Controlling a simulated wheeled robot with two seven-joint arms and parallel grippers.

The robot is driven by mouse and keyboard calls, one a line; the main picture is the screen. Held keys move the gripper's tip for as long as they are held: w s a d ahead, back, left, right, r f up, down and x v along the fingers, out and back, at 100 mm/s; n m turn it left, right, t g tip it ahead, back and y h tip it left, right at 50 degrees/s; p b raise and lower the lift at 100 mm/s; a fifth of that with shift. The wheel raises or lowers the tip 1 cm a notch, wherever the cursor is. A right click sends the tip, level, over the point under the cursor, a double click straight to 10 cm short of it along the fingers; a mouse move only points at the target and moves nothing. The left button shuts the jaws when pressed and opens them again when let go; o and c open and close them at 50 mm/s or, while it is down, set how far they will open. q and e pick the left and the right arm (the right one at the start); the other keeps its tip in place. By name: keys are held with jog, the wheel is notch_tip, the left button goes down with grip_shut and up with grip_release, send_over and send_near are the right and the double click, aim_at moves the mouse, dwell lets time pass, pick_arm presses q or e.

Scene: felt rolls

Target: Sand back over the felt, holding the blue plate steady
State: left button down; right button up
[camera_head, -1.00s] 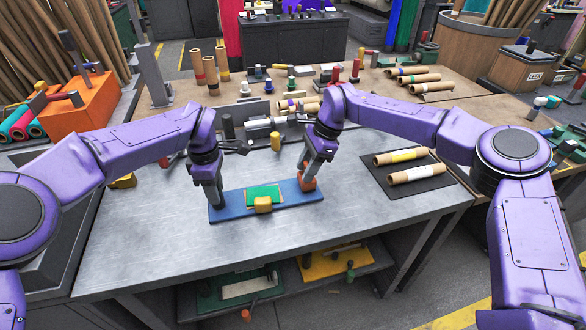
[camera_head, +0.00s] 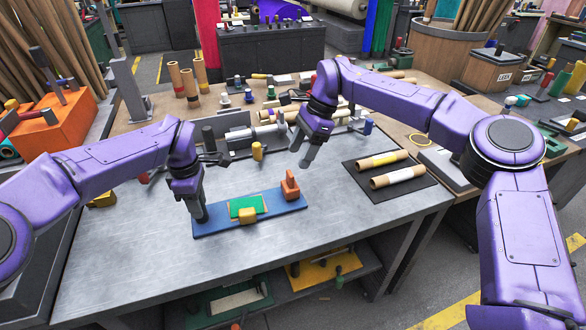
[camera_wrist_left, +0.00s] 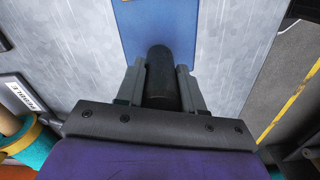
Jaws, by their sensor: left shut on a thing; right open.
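The blue plate (camera_head: 270,209) lies flat on the metal bench, and its end also shows in the left wrist view (camera_wrist_left: 160,28). A green felt piece (camera_head: 238,206) lies on its middle, with a yellow block (camera_head: 247,215) at the felt's front edge. An orange block with an upright handle (camera_head: 290,186) stands on the plate's right end. My left gripper (camera_head: 200,216) is shut on a dark round post (camera_wrist_left: 161,72) at the plate's left end. My right gripper (camera_head: 306,160) is open and empty, raised above the bench behind the orange block.
A dark mat (camera_head: 413,191) with two cardboard rolls lies at the right of the bench. The bench in front of the plate is clear.

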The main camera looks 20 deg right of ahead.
jog(key=v, duration=0.4)
pick_arm(q)
grip_release()
pick_arm(e)
jog(key=shift+a, duration=0.1)
dwell(0.3)
pick_arm(q)
jog(key=shift+r, duration=0.1)
jog(key=shift+r+p, duration=1.4)
jog(key=shift+p, duration=0.6)
pick_arm(e)
jog(key=shift+r, duration=1.95)
